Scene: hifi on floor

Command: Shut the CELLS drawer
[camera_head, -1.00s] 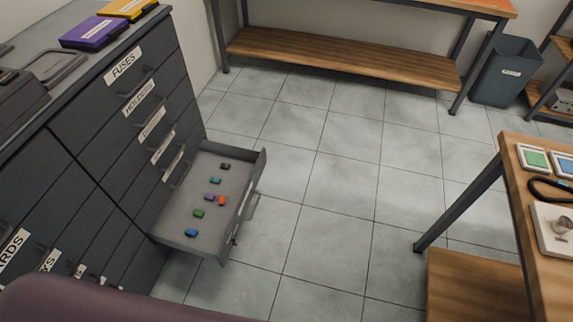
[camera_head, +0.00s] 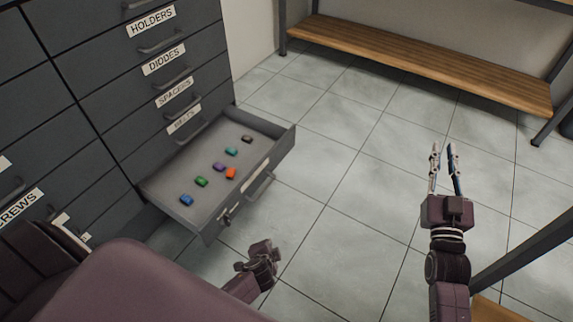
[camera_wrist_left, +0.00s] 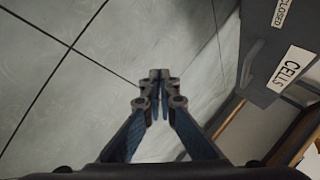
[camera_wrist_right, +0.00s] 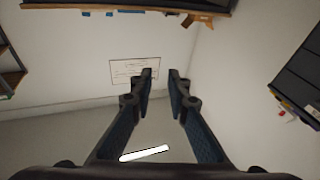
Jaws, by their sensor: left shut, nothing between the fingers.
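The open drawer (camera_head: 215,172) sticks out low from the dark grey cabinet, holding several small coloured parts. In the left wrist view a grey front labelled CELLS (camera_wrist_left: 290,70) fills the right side, with a handle (camera_wrist_left: 249,62) beside the label. My left gripper (camera_head: 264,250) is just outside the drawer's near front corner, apart from it as far as I can tell. In the left wrist view its fingertips (camera_wrist_left: 159,75) are together and empty. My right gripper (camera_head: 443,150) is open and empty, raised over the floor at right.
Closed drawers (camera_head: 165,75) labelled HOLDERS, DIODES and SPACERS are above the open one. A bench with a wooden lower shelf (camera_head: 430,65) stands at the back. A dark table leg (camera_head: 520,245) is at lower right. Tiled floor (camera_head: 345,190) in front of the drawer is clear.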

